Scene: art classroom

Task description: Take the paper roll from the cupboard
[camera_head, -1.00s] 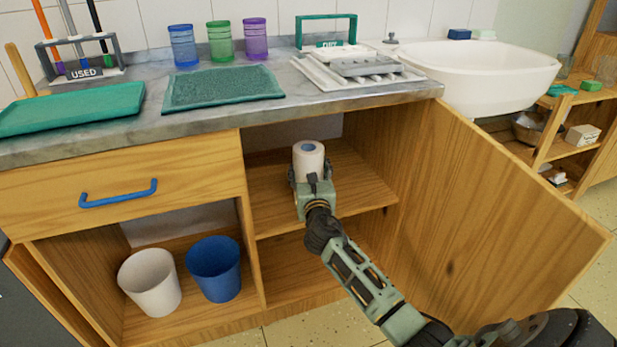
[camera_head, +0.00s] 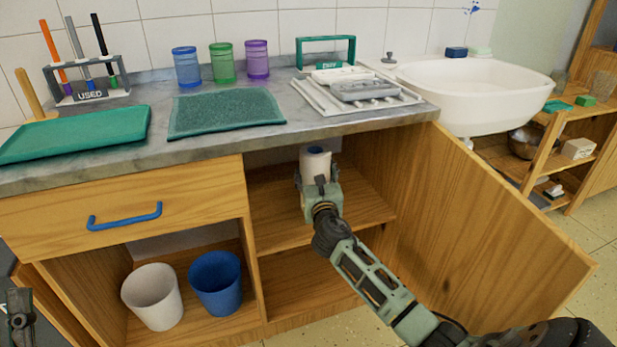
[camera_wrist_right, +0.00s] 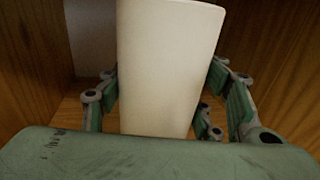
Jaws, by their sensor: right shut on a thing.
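The white paper roll (camera_head: 315,163) stands upright inside the open cupboard, at the upper shelf (camera_head: 275,205), close under the counter edge. My right gripper (camera_head: 317,182) reaches in from the front and is shut on the roll. In the right wrist view the roll (camera_wrist_right: 165,70) fills the middle, between the green finger pads. I cannot tell whether its base touches the shelf. A dark part of my left gripper (camera_head: 20,315) shows at the lower left edge; its jaws are not clear.
The cupboard door (camera_head: 490,230) stands open to the right of my arm. The counter (camera_head: 210,150) overhangs the roll. A white bin (camera_head: 152,298) and a blue bin (camera_head: 216,284) stand in the left compartment. The lower right compartment looks empty.

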